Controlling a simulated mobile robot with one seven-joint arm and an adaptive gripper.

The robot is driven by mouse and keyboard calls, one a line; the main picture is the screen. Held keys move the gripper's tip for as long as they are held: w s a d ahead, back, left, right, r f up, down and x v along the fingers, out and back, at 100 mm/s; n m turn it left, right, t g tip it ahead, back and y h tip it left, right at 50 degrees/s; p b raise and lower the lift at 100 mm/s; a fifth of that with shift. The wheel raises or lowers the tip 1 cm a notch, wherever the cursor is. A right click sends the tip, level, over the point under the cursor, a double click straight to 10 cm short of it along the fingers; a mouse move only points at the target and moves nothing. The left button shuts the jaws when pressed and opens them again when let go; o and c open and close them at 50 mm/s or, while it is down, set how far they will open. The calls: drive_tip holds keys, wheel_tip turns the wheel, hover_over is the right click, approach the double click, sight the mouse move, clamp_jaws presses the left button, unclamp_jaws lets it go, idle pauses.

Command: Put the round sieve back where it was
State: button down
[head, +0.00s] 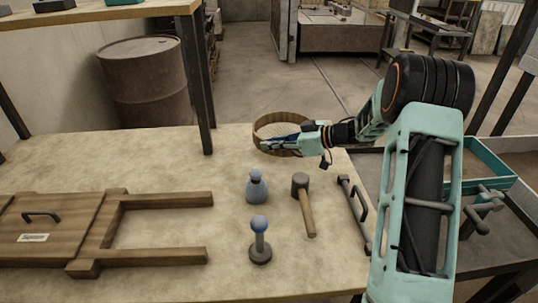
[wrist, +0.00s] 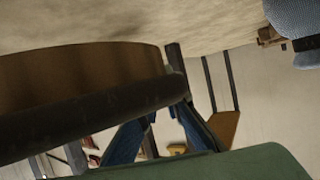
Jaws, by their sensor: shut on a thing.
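The round sieve (head: 262,148) is a shallow brown hoop with a pale inside, at the back right of the table in the head view. My gripper (head: 282,142) is shut on the sieve's right side. In the wrist view the sieve (wrist: 80,85) fills the left as a broad brown wall with a dark rim. The blue fingers of my gripper (wrist: 158,110) meet it at its right end, their tips partly hidden. I cannot tell how high the sieve is above the tabletop.
On the table (head: 160,155) stand a blue-grey bottle (head: 256,188), a mallet (head: 304,200), a blue-knobbed post (head: 260,240) and a dark bar handle (head: 354,212). A wooden frame with a sliding board (head: 45,228) lies left. A teal tray (head: 487,160) is right. The back middle is clear.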

sight(269, 151)
drive_tip(key=shift+w+a+f, duration=0.15)
drive_tip(key=shift+w+f, duration=0.05)
drive_tip(key=f, duration=0.3)
drive_tip(key=shift+w+f+b, duration=0.25)
drive_tip(key=shift+f+b, duration=0.05)
drive_tip(key=shift+b, duration=0.1)
drive_tip(key=c, duration=2.1)
unclamp_jaws()
drive_tip(key=shift+f, duration=0.1)
